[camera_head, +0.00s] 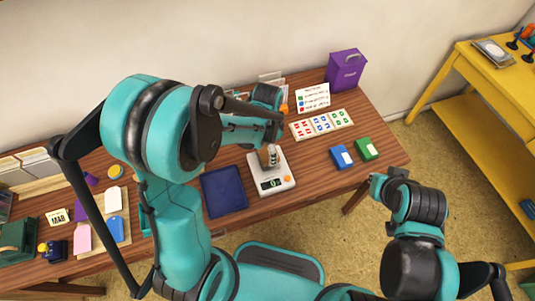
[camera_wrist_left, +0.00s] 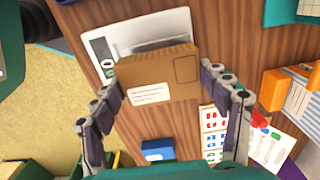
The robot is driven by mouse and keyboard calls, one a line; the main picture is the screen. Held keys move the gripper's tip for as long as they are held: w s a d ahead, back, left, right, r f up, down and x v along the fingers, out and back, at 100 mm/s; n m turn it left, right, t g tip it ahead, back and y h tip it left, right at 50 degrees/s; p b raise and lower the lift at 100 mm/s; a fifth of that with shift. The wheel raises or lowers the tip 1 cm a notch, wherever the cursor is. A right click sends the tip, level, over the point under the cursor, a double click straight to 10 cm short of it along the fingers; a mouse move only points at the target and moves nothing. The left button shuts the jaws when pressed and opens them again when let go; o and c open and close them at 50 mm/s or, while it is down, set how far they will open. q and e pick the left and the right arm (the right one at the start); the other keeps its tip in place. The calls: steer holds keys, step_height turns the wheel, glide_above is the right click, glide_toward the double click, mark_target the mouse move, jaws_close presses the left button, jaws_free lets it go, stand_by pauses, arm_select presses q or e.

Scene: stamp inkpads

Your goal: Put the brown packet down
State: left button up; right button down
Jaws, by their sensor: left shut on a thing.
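The brown packet (camera_wrist_left: 157,72) is a cardboard-coloured box with a white label. It shows between the fingers of my left gripper (camera_wrist_left: 162,84) in the left wrist view. My left gripper is shut on it, with a finger at each side. The white scale (camera_wrist_left: 150,34) lies just beyond the packet in that view and is partly covered by it. In the head view my left gripper (camera_head: 271,156) is over the scale (camera_head: 288,178), and the packet is hidden behind my arm. My right gripper (camera_head: 384,181) is off the table's front edge; its fingers are not clear.
A dark blue pad (camera_head: 224,191) lies left of the scale. Blue (camera_head: 341,157) and green (camera_head: 366,149) boxes lie to its right. A stamped card (camera_head: 322,124) and a purple box (camera_head: 346,69) are behind. Bare wood shows between the scale and the blue box.

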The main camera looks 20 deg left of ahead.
mark_target(268, 153)
arm_select(q)
step_height(268, 153, down, 3)
steer(key=shift+b, duration=0.45)
steer(key=shift+r, duration=0.1)
